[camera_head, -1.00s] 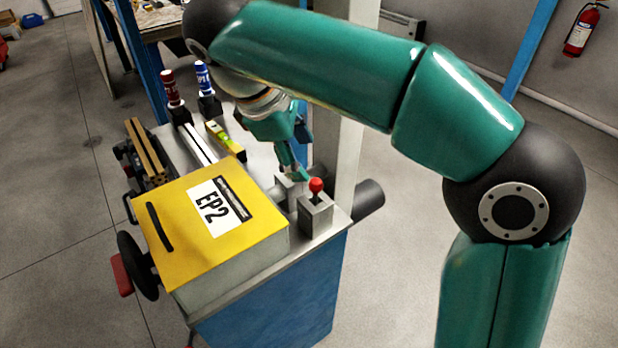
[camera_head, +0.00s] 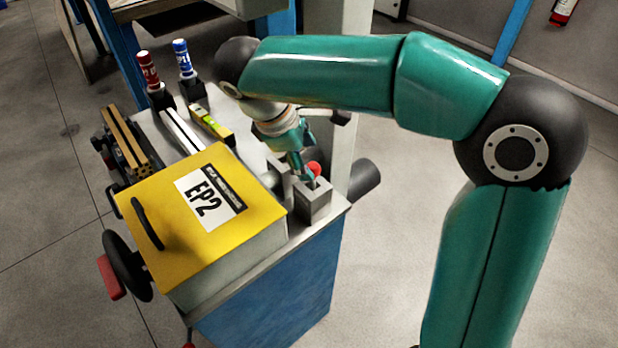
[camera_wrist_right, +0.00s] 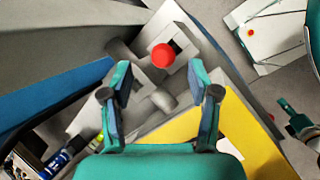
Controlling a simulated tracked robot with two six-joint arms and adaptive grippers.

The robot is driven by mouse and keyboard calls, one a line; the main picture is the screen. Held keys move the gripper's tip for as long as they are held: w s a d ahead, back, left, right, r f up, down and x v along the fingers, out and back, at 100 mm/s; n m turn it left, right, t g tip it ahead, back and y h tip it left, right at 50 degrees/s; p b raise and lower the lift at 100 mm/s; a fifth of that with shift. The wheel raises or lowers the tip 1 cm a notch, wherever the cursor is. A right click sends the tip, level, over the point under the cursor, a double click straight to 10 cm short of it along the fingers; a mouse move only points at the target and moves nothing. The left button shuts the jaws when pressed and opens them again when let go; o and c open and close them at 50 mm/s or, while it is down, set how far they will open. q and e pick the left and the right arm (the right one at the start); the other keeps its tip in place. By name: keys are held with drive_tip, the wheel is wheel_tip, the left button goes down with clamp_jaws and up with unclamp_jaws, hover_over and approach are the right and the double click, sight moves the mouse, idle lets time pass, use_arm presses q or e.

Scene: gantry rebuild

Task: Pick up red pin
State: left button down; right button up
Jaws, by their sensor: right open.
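The red pin (camera_head: 314,167) has a round red head and stands in a grey block (camera_head: 313,206) at the near right corner of the bench top. In the right wrist view the pin (camera_wrist_right: 163,55) is just beyond the fingertips, in line with the gap. My right gripper (camera_head: 303,175) is open beside the pin head, partly hiding it in the head view. Its two fingers (camera_wrist_right: 160,78) are spread apart with nothing between them. My left gripper is out of the head view. A small teal and dark part at the wrist view's right edge may be it.
A yellow box (camera_head: 190,240) labelled EP2 stands left of the block. Red (camera_head: 149,70) and blue (camera_head: 183,60) markers, a spirit level (camera_head: 212,122) and brown bars (camera_head: 124,143) are farther back. A post (camera_head: 338,130) rises behind the gripper.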

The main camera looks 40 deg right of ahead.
sight(311, 167)
drive_tip(key=x, duration=0.5)
drive_tip(key=shift+s+f, duration=0.1)
drive_tip(key=shift+f, duration=0.25)
clamp_jaws()
